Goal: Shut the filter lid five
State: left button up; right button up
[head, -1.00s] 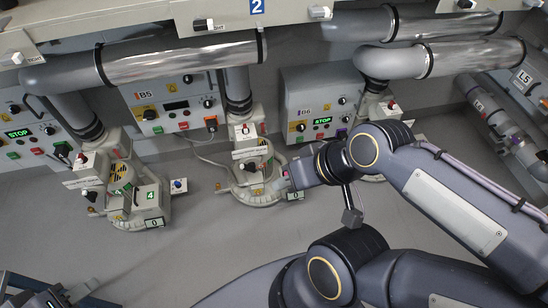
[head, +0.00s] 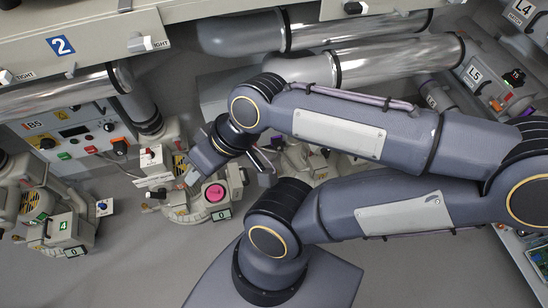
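The filter unit (head: 165,205) below the B5 panel stands at the centre left of the head view. A round pink disc (head: 214,193) shows uncovered on its right part, above a small display reading 0. A yellow and black marked piece (head: 181,166) stands just left of my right gripper and is partly hidden by it; I cannot tell whether it is the raised lid. My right gripper (head: 191,177) points down and left, beside that piece and up-left of the pink disc. Its fingers are too small and covered to tell open from shut. My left gripper is out of view.
The neighbouring unit marked 4 (head: 62,227) stands at the left. The B5 control panel (head: 75,135) and silver pipes (head: 370,65) line the back. My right arm hides much of the right side. Grey floor is clear in front of the units.

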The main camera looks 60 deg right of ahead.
aim_at(235, 186)
jog(key=k+l, duration=0.15)
jog(key=l, duration=0.25)
jog(key=k+l, duration=0.1)
jog(key=l, duration=0.25)
jog(key=k+l, duration=0.15)
jog(key=l, duration=0.25)
jog(key=k+l, duration=0.1)
jog(key=l, duration=0.25)
jog(key=k+l, duration=0.15)
jog(key=l, duration=0.25)
jog(key=k+l, duration=0.1)
jog(key=l, duration=0.3)
jog(key=k+j+z, duration=0.1)
jog(key=j+z, duration=0.25)
jog(key=j, duration=0.9)
